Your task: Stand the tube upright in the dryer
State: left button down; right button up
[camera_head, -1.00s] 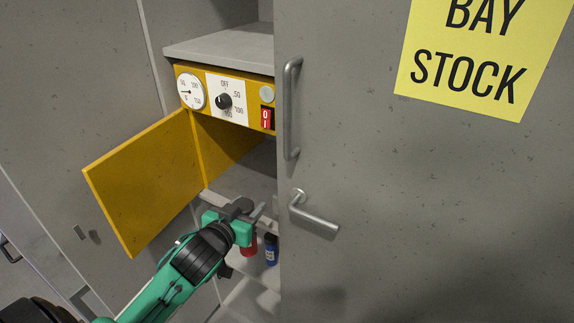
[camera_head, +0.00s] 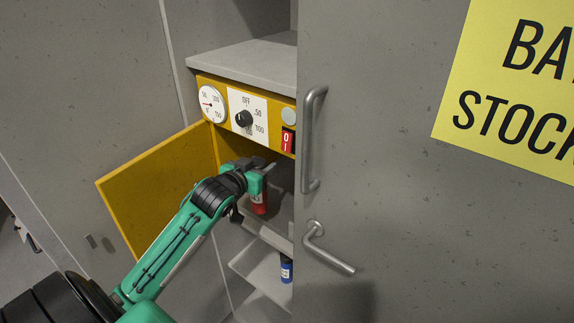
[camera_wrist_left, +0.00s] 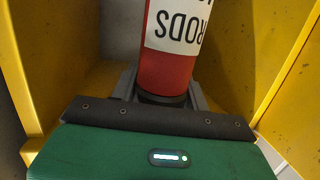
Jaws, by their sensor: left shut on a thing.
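The tube (camera_head: 259,203) is red with a dark end. Its white label reading RODS shows upside down in the left wrist view (camera_wrist_left: 168,72). My left gripper (camera_head: 266,175) is shut on the tube near its dark end, with a grey finger on each side (camera_wrist_left: 163,97). The tube looks roughly upright in the head view, partly hidden by the gripper. The dryer (camera_head: 205,82) is a yellow box with a dial, a knob and a red switch; its door (camera_head: 150,185) stands open to the left. The gripper is at its opening, with yellow walls on both sides in the wrist view. My right gripper is not in view.
A grey cabinet door (camera_head: 400,180) with a bar handle (camera_head: 308,140) and a lever (camera_head: 328,250) stands close on the right. Below the dryer, a blue bottle (camera_head: 286,270) stands on a pale lower shelf (camera_head: 258,268). A grey shelf (camera_head: 245,58) lies above.

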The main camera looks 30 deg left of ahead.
pick_arm(q)
jog(key=w+d+r+p+x, duration=0.1)
jog(key=r+p+x, duration=0.15)
jog(key=x, duration=0.85)
notch_tip(320, 180, down, 7)
jog(key=d+p, duration=0.1)
jog(key=p, duration=0.1)
jog(key=shift+s+p, duration=0.3)
jog(key=shift+f, duration=0.15)
jog(key=shift+f, duration=0.15)
jog(key=c, duration=0.7)
grip_release()
jog(key=shift+s, duration=0.15)
jog(key=b+v, duration=0.2)
jog(key=v, duration=1)
jog(key=shift+b, duration=0.3)
